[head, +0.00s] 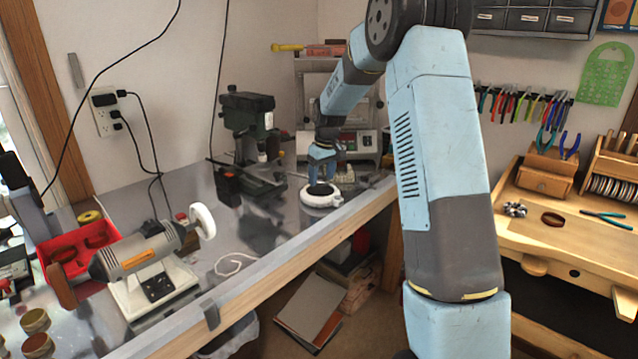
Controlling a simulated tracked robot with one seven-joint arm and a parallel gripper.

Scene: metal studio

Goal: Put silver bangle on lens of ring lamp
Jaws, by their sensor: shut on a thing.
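The ring lamp (322,201) is a white round head lying on the grey metal bench, near its front wooden edge. Its dark lens shows at the middle, partly covered by my gripper. My gripper (321,181) points down just over the lens, small and far off in the head view. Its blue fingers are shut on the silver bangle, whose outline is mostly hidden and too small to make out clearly. I cannot tell whether the bangle touches the lens.
A dark green drill press (248,125) stands left of the lamp, with a scale (352,142) behind. A wooden jeweller's bench (560,235) stands at right.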

